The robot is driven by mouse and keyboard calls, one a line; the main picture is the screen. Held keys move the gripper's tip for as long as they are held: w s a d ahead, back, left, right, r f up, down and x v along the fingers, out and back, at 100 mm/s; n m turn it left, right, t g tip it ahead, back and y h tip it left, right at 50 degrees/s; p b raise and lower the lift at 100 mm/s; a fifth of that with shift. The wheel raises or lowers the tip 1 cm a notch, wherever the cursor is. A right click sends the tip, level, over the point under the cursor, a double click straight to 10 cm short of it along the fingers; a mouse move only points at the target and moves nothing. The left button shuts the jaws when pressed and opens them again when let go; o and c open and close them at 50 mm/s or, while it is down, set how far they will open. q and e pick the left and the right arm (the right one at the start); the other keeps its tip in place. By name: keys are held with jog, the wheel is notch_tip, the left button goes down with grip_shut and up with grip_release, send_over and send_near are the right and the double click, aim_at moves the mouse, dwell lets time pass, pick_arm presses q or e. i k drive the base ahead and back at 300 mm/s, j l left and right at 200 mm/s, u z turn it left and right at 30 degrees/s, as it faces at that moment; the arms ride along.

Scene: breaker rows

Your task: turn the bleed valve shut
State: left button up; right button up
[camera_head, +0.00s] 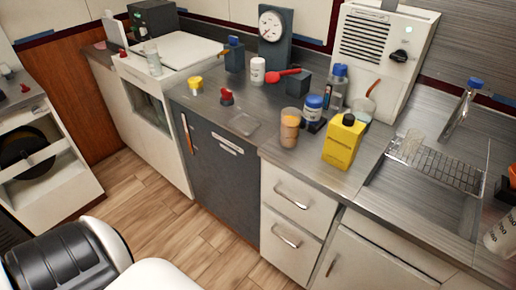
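No label marks the bleed valve, so I cannot tell for sure which part it is. A dark block (298,82) with a red lever handle (283,74) stands at the back of the steel counter; the handle points left. A small red knob (227,97) on a dark base sits on the counter further left and nearer the front. A dark fitting with a blue top (234,53) stands behind it. Whether any of these is open or shut does not show. Neither of my grippers is in view.
A round gauge (271,26) stands behind the red lever. A yellow can (344,142), a blue-lidded jar (313,108), an orange-filled glass (290,128) and a white bottle (257,71) crowd the counter (210,108). A sink (430,190) lies right. Wooden floor (165,215) is clear in front.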

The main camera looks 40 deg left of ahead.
aim_at(234, 41)
jog(key=u, duration=1.35)
jog(key=i+j+z, duration=0.15)
jog(key=z, duration=0.2)
jog(key=i+j+z, duration=0.2)
jog(key=z, duration=0.2)
jog(key=i+j+z, duration=0.1)
jog(key=j+z, duration=0.25)
jog(key=l, duration=0.1)
